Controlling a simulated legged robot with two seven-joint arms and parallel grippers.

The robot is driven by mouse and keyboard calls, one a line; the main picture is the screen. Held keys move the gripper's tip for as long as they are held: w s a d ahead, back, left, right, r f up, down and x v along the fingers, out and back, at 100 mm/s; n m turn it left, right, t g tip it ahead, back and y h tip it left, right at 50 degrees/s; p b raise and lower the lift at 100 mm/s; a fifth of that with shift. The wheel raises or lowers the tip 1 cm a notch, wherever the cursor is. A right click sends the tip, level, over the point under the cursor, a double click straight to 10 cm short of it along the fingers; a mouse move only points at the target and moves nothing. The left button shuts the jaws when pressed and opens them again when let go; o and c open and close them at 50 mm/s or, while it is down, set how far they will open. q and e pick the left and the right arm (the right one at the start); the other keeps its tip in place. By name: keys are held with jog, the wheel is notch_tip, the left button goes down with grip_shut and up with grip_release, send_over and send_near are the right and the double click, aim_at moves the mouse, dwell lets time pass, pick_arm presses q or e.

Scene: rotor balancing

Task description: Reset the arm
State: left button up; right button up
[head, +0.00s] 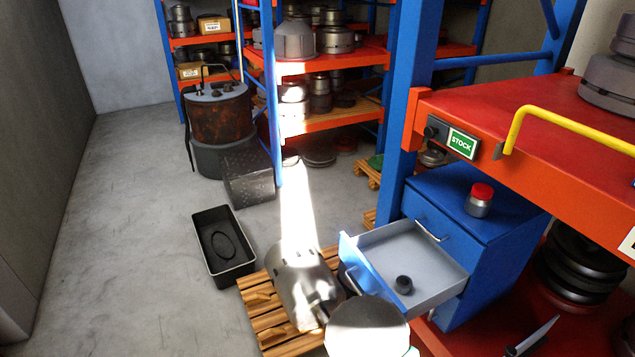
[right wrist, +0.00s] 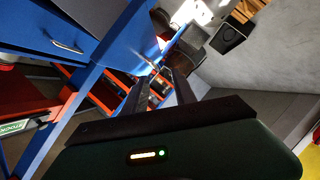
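My right gripper (right wrist: 158,88) shows in the right wrist view, with two dark fingers spread apart and nothing between them. It is open and points past the blue cabinet and shelving toward the floor. I cannot make out my right gripper in the head view. My left gripper is not in view. In the head view a pale rounded shape at the bottom middle partly covers the front of the open drawer (head: 412,262); I cannot tell what it is. A small dark round part (head: 403,284) lies in the drawer.
A blue cabinet (head: 510,258) carries a red-lidded jar (head: 480,199). A red shelf with a yellow handle (head: 570,132) juts in at right. A metal cylinder (head: 303,284) stands on a wooden pallet (head: 262,306). A black bin (head: 223,245) sits on open floor at left.

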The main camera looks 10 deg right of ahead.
notch_tip(320, 180, down, 6)
jog(key=d+r+m+g+b, duration=0.1)
jog(key=m+g+b, duration=0.2)
jog(key=m, duration=0.2)
jog(key=s+f+m+g+b, duration=0.1)
jog(key=s+m+g+b, duration=0.4)
jog(key=s+g, duration=0.4)
jog(key=s+d+b, duration=0.1)
jog(key=s, duration=0.5)
jog(key=shift+f+m, duration=0.3)
jog(key=shift+f, duration=0.05)
jog(key=shift+s, duration=0.1)
